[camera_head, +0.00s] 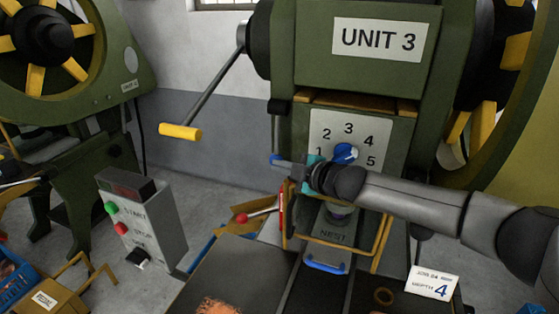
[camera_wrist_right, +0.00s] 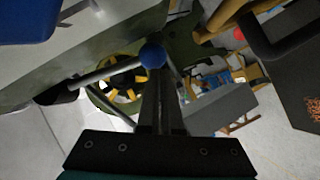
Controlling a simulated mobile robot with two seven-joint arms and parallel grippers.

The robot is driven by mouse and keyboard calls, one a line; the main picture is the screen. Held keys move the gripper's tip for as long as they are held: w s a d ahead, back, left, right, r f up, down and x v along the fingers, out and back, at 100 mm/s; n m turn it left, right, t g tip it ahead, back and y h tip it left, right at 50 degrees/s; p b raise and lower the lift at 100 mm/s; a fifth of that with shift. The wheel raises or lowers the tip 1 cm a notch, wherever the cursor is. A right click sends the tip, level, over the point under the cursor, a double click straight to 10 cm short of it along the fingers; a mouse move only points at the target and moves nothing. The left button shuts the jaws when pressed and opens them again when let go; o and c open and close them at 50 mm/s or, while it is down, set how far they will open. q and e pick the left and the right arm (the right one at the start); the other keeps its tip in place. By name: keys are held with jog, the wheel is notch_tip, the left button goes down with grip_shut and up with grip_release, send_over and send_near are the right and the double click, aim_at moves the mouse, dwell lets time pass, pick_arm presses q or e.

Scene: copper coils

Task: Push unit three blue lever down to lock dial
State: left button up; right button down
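The blue lever's ball end (camera_head: 273,158) shows left of the number plate on Unit 3, at the tip of my right gripper (camera_head: 281,160). In the right wrist view the blue ball (camera_wrist_right: 153,55) sits at the end of a grey rod, just beyond my right gripper's dark fingers (camera_wrist_right: 158,75). The fingers look shut, close together; whether they touch the ball is unclear. The blue dial (camera_head: 345,153) sits on the number plate (camera_head: 340,127), partly hidden by my right wrist. My left gripper is not in view.
The yellow-handled crank (camera_head: 180,131) hangs at the upper left. A START/STOP box (camera_head: 145,222) stands at the left. A card (camera_head: 433,283) reads depth 4.

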jog(key=shift+d+f, duration=0.15)
jog(key=shift+f, duration=0.1)
